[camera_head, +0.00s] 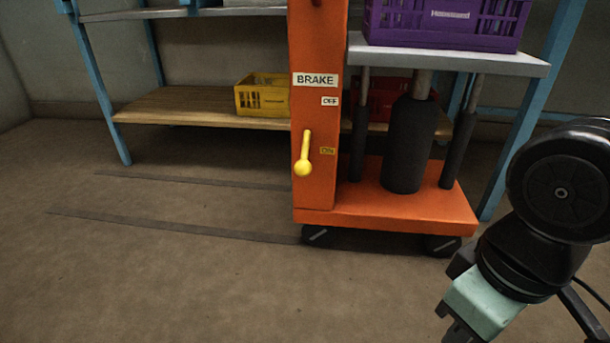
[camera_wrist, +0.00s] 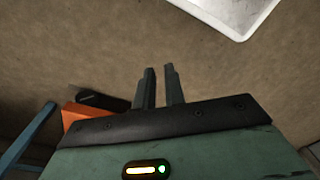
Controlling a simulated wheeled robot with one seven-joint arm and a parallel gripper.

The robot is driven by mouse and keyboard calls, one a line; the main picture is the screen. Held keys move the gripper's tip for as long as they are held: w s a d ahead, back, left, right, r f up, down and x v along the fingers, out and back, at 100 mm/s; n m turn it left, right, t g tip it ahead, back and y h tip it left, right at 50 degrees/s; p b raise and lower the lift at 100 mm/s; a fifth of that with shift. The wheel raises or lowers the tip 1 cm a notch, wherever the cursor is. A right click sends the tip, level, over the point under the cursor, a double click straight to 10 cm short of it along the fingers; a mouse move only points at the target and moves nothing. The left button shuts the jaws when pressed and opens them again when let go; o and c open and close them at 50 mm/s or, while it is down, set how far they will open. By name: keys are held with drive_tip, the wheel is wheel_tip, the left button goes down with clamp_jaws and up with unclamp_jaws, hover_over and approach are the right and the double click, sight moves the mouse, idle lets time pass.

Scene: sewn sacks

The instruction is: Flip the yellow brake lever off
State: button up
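The yellow brake lever (camera_head: 304,157) is on the front of the orange column (camera_head: 318,190) of a lift cart. Its round knob points down and slightly left, at the height of the yellow ON label (camera_head: 327,150). The white OFF label (camera_head: 330,101) is higher, under the BRAKE sign (camera_head: 316,80). My gripper (camera_head: 457,333) is at the bottom right of the head view, well apart from the lever and partly cut off. In the wrist view its two fingers (camera_wrist: 161,78) stand a little apart with nothing between them. The lever does not show there.
The cart's orange base (camera_head: 390,212) sits on dark wheels, and its grey platform (camera_head: 450,56) holds a purple crate (camera_head: 445,28). A blue-framed shelf with a yellow crate (camera_head: 262,97) stands behind. The floor (camera_head: 170,270) left and front is clear. A white-edged object (camera_wrist: 228,18) lies in the wrist view.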

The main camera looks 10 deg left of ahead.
sight(305, 151)
drive_tip(key=w+a+m+p, duration=0.1)
drive_tip(key=w, duration=0.2)
drive_tip(key=w+a+m+t+p, duration=0.1)
drive_tip(key=w+p, duration=0.1)
drive_tip(key=w, duration=0.2)
drive_tip(key=w+a+y+p, duration=0.1)
drive_tip(key=w, duration=0.2)
drive_tip(key=shift+w+a+r+m+p, duration=0.1)
drive_tip(key=shift+w+a+m+p, duration=0.1)
drive_tip(key=shift+m+p, duration=0.2)
clamp_jaws()
drive_tip(key=w+a+f+m+t+y+p, duration=0.1)
drive_tip(key=w+a+m+t+y+p, duration=0.2)
drive_tip(key=w+m+y+p, duration=0.3)
drive_tip(key=w+a+f+m+t+y+p, duration=0.1)
drive_tip(key=w+a+m+t+y+p, duration=0.2)
drive_tip(key=w, duration=1.3)
drive_tip(key=m+y+p, duration=0.3)
drive_tip(key=m+p, duration=0.2)
drive_tip(key=m, duration=0.1)
drive_tip(key=shift+a+p, duration=0.25)
drive_tip(key=shift+p, duration=0.1)
drive_tip(key=shift+f, duration=0.15)
drive_tip(key=w+a+b, duration=0.1)
drive_tip(key=a+b, duration=0.6)
drive_tip(key=a, duration=0.2)
drive_tip(key=shift+a+f+b, duration=0.2)
drive_tip(key=shift+b, duration=0.15)
